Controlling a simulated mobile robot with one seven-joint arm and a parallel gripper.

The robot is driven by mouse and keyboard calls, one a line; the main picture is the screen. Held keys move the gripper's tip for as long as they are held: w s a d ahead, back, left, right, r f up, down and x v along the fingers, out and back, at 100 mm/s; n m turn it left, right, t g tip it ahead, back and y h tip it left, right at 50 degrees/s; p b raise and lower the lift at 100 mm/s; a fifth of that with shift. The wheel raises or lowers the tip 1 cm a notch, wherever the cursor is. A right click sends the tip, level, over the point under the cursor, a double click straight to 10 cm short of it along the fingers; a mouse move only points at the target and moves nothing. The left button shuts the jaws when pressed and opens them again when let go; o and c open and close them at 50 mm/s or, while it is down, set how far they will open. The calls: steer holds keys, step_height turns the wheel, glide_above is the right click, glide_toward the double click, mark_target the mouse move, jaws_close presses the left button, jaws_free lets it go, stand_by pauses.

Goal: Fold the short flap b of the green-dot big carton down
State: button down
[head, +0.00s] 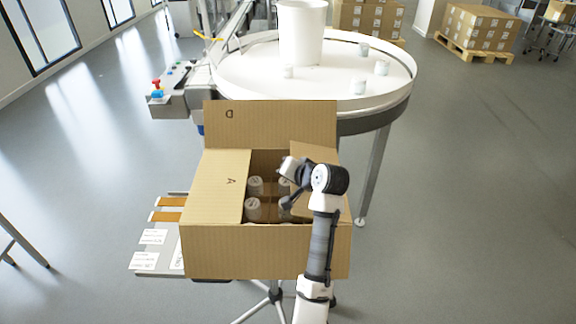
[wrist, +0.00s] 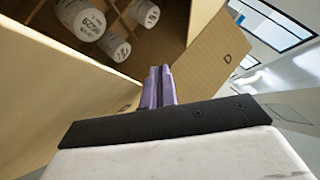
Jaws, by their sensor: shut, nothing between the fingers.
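The big carton (head: 265,250) stands open in front of me; no green dot shows. Its right flap (head: 316,152), partly hidden by my arm, appears tilted inward over the opening; no letter is visible on it, but its place opposite flap A suggests flap b. Flap A (head: 218,185) lies inward over the left side. Flap D (head: 270,123) stands up at the back and shows in the wrist view (wrist: 222,50). My gripper (head: 288,190) is over the opening near the right flap. Its purple fingers (wrist: 158,82) are together and empty; contact with cardboard cannot be told.
Several lidded jars (head: 254,208) stand inside the carton. A round white table (head: 315,80) with a white drum (head: 300,32) and small jars is close behind flap D. A side shelf (head: 155,245) with labels is at the left. Floor at the right is clear.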

steer(key=shift+a+f, duration=0.1)
steer(key=shift+f, duration=0.6)
steer(key=shift+r, duration=0.1)
